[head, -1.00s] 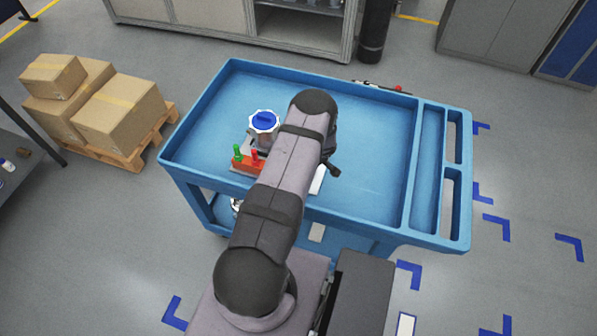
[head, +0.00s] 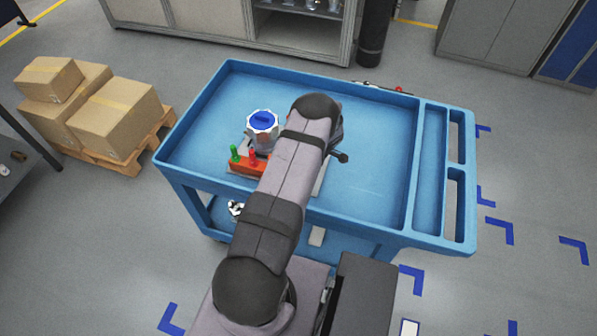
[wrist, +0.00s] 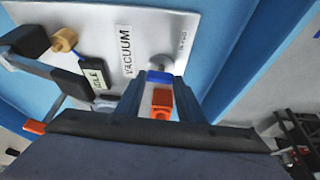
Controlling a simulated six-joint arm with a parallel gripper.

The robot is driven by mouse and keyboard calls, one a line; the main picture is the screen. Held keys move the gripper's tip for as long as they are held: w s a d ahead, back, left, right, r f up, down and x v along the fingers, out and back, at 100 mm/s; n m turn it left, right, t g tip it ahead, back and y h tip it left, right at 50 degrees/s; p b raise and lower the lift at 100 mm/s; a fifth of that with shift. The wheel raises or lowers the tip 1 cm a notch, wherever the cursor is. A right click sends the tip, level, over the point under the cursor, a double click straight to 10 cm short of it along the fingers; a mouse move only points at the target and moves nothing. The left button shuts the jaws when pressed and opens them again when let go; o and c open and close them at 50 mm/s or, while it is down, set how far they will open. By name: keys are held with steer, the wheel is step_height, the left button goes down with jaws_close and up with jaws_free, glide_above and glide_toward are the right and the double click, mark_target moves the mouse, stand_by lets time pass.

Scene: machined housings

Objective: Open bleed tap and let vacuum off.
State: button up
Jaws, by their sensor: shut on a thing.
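In the wrist view my gripper (wrist: 162,92) has its two dark blue fingers closed around a small piece with a blue end and an orange part (wrist: 162,102), which I take to be the bleed tap's handle. A round metal fitting (wrist: 160,62) stands just beyond it on a white plate (wrist: 200,18). The plate carries a label (wrist: 125,50) reading VACUUM. Whether the tap has turned cannot be told. In the head view my arm hides the gripper and the tap.
A blue cart (head: 385,140) carries the setup; its right part is clear. A red block with green and red pegs (head: 240,168) sits left of my arm. In the wrist view, black blocks (wrist: 75,86) and a brass fitting (wrist: 64,40) lie left of my fingers. Boxes (head: 118,115) stand on a pallet.

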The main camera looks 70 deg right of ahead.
steer(key=shift+d+r, duration=0.1)
steer(key=o, duration=1.1)
steer(key=shift+c, duration=0.2)
steer(key=b+v, duration=0.2)
steer(key=v, duration=0.5)
steer(key=shift+b, duration=0.4)
steer(key=shift+r, duration=0.15)
